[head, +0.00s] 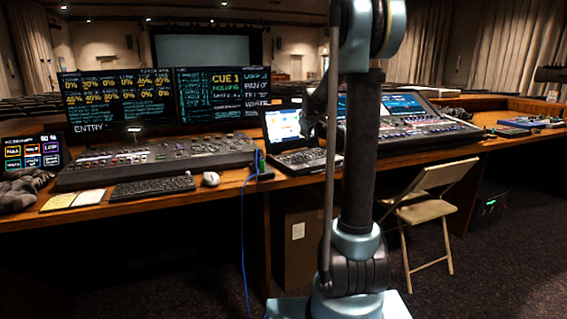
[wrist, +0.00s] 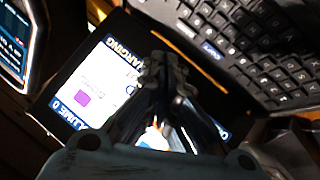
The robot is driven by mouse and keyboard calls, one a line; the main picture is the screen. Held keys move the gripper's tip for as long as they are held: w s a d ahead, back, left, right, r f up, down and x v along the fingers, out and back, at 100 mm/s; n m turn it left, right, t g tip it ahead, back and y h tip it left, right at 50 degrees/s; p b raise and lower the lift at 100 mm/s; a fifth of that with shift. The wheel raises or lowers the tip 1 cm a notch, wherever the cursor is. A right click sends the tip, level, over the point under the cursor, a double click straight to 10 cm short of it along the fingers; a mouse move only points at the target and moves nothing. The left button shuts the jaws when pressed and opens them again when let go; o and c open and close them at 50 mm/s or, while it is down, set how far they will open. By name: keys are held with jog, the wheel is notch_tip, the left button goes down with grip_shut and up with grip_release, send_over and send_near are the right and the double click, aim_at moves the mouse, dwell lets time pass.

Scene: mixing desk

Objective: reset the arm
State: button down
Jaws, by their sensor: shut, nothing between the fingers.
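My gripper (wrist: 163,66) is shut and empty in the wrist view, its dark fingertips together. Behind the fingers lies a lit laptop screen (wrist: 85,95) with white panels and text; the fingers hide part of it. The laptop's keyboard (wrist: 255,45) fills the upper right. In the head view, my arm stands upright in front of the desk, just right of the open laptop (head: 284,124). A dark part of my arm's end shows near the right edge of the laptop screen; the fingers cannot be made out there. I cannot tell the gap between fingers and laptop.
The wooden desk (head: 232,186) holds a lighting console (head: 150,160), a keyboard (head: 152,188), a mouse (head: 211,179) and a sound mixer (head: 408,128). A folding chair (head: 428,207) stands right of my arm. A blue cable (head: 243,235) hangs from the desk. Dark floor lies in front.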

jog(key=s, duration=0.5)
jog(key=s+m+g, duration=0.1)
jog(key=s, duration=0.4)
jog(key=s+f+m, duration=0.1)
jog(key=s, duration=0.4)
jog(key=shift+s+d+g, duration=0.1)
jog(key=shift+d+g, duration=0.1)
jog(key=shift+g, duration=0.1)
jog(key=s+f+m+g, duration=0.1)
jog(key=s+f, duration=0.4)
jog(key=s, duration=0.7)
jog(key=s+f+m+g, duration=0.2)
jog(key=s+f, duration=0.4)
jog(key=s, duration=0.7)
jog(key=s+f+m+g, duration=0.2)
jog(key=s+f, duration=0.4)
jog(key=s, duration=0.7)
jog(key=shift+s+d+f+m, duration=0.15)
jog(key=shift+s+d+m, duration=0.1)
jog(key=shift+m, duration=0.35)
